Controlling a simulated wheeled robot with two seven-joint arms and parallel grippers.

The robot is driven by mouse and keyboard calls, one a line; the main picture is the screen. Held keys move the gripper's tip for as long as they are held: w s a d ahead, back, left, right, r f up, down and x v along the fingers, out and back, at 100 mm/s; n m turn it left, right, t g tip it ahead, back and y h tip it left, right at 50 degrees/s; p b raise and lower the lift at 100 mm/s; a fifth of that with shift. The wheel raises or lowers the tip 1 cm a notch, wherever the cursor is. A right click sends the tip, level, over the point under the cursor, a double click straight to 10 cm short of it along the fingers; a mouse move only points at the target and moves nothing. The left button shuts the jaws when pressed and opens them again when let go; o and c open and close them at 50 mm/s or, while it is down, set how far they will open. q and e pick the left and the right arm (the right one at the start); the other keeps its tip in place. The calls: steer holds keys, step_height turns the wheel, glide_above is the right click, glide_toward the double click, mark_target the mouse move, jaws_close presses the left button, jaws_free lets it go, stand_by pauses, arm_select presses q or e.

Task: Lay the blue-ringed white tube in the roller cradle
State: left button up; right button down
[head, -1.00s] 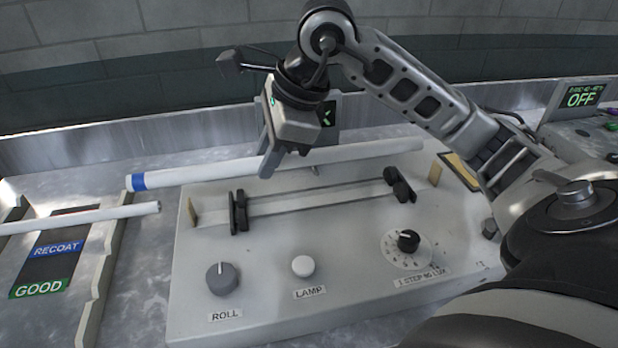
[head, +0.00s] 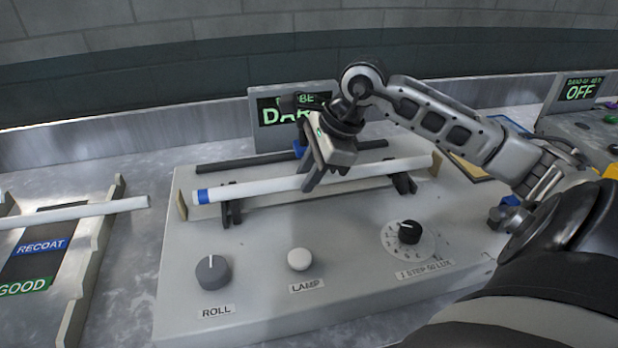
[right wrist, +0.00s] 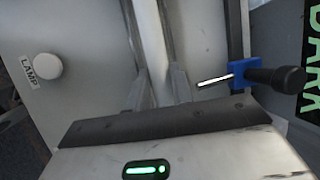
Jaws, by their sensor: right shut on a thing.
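The blue-ringed white tube (head: 250,187) lies lengthwise along the roller cradle (head: 232,213), its blue ring at the left end. The cradle's dark rollers show beneath the tube near the left end and at the right (head: 404,184). I cannot tell whether the tube rests on them or hangs just above. My right gripper (head: 311,186) is shut on the tube near its middle, coming from above. In the right wrist view the tube (right wrist: 148,40) runs between the two fingers (right wrist: 162,88). My left gripper is not in view.
The cradle's box carries a ROLL knob (head: 212,272), a LAMP button (head: 299,259) and a dial (head: 409,232). Behind it stand a dark bar, a blue clamp (right wrist: 245,75) and a display (head: 262,112). Another white tube (head: 85,211) lies across the rack at left.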

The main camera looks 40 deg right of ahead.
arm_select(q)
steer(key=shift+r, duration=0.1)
arm_select(e)
steer(key=shift+r, duration=0.1)
steer(key=shift+f+b, duration=0.3)
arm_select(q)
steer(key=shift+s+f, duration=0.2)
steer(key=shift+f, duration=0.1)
arm_select(e)
steer(key=c, duration=1.2)
jaws_free()
steer(key=shift+r, duration=0.15)
steer(key=shift+c, duration=0.2)
steer(key=shift+r+p, duration=0.15)
steer(key=shift+p, duration=0.2)
arm_select(q)
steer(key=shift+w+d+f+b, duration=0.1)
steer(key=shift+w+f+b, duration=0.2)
steer(key=shift+b, duration=0.9)
arm_select(e)
steer(key=v, duration=1.2)
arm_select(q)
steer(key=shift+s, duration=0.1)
